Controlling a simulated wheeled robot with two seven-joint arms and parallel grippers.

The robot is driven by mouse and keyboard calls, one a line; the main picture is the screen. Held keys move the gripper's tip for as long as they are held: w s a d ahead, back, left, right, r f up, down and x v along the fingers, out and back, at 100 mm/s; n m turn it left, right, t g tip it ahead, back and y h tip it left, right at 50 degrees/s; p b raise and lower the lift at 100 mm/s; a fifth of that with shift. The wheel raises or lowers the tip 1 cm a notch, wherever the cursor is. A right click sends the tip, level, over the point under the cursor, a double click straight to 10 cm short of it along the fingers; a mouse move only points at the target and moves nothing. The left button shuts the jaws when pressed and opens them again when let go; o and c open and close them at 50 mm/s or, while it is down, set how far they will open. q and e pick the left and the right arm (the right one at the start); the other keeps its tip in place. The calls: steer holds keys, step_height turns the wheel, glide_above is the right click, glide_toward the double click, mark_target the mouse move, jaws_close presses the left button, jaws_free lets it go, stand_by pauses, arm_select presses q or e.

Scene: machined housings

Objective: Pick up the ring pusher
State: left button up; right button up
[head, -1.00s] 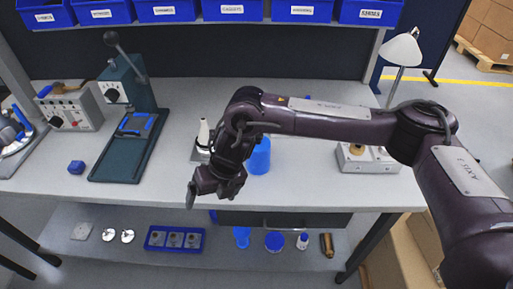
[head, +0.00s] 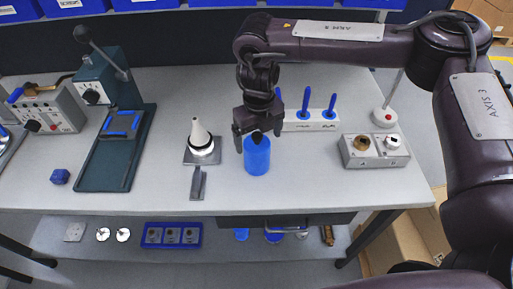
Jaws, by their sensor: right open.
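The ring pusher appears to be the blue cylinder (head: 257,158) standing upright on the bench, right of the middle of the work surface. My right gripper (head: 258,138) hangs above it, pointing down, with its fingers open. The fingertips are on the left and right of the cylinder's top end, and they hide part of its rim. I cannot tell whether they touch it. A white cone on a metal base (head: 201,140) stands just left of the cylinder. My left gripper is not in view.
A small grey upright block (head: 198,183) stands in front of the cone. A green lever press (head: 117,150) is at left. A holder with blue pegs (head: 308,122) and a grey two-socket block (head: 375,151) are at right. The bench front between them is clear.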

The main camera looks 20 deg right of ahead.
mark_target(257, 144)
steer(key=f, duration=0.1)
steer(key=f+p, duration=0.1)
steer(key=f, duration=0.2)
steer(key=shift+w+a+p, duration=0.15)
steer(key=shift+w+p, duration=0.1)
steer(key=shift+p, duration=0.05)
steer(key=shift+w+f, duration=0.1)
steer(key=shift+f, duration=0.35)
steer(key=c, duration=1.1)
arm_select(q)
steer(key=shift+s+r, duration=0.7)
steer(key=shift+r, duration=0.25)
arm_select(e)
steer(key=shift+c, duration=0.2)
